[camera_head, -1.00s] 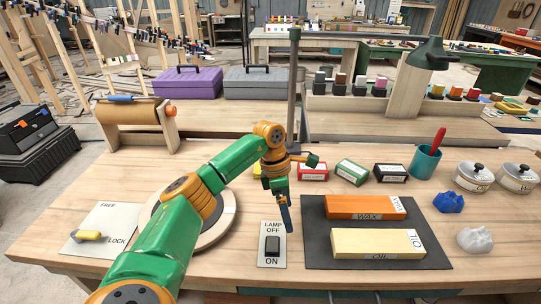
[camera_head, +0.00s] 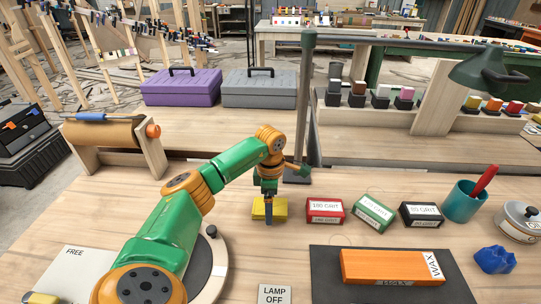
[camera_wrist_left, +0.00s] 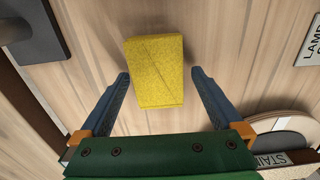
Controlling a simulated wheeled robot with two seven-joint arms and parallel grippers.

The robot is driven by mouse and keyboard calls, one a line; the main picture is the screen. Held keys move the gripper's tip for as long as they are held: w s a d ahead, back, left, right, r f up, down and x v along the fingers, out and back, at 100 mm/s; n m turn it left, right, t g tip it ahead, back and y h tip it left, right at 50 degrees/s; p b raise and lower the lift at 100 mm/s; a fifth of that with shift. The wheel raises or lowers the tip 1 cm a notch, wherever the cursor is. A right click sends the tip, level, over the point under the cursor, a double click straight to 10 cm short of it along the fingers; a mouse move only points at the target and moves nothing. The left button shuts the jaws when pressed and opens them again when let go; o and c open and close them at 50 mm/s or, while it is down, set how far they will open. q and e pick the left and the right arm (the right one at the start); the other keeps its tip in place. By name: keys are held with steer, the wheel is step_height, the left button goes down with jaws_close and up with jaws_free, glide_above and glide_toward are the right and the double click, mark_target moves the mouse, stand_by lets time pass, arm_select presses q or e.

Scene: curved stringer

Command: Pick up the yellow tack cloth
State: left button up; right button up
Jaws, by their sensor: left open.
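The yellow tack cloth (camera_head: 282,209) is a small folded yellow block lying on the wooden bench, left of the red 180 grit box. My left gripper (camera_head: 268,220) points down at it and covers its middle in the head view. In the left wrist view the cloth (camera_wrist_left: 154,72) lies flat, with a diagonal fold line. The open blue fingers of my left gripper (camera_wrist_left: 160,76) flank its near part, with a gap on each side. Whether the fingertips are level with it is unclear. My right gripper is not in view.
Red (camera_head: 324,212), green (camera_head: 373,212) and black (camera_head: 421,215) grit boxes stand to the right. A lamp post (camera_head: 305,110) rises behind the cloth. A round turntable (camera_head: 216,265) is at front left. An orange wax block (camera_head: 392,268) lies on a dark mat.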

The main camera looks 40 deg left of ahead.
arm_select(q)
steer(key=shift+w+a+f, duration=0.15)
steer(key=shift+f, duration=0.2)
steer(key=shift+r, duration=0.1)
steer(key=c, duration=1.2)
steer(key=shift+r, duration=0.4)
steer(key=r, duration=0.3)
steer(key=shift+d+r, duration=0.1)
steer(key=shift+d, duration=0.25)
steer(key=s+d+r, duration=0.2)
steer(key=d+r, duration=0.1)
steer(key=s+d+r, duration=0.3)
steer(key=d, duration=0.1)
steer(key=s+d+r, duration=0.3)
steer(key=d, duration=0.1)
steer(key=shift+p, duration=0.3)
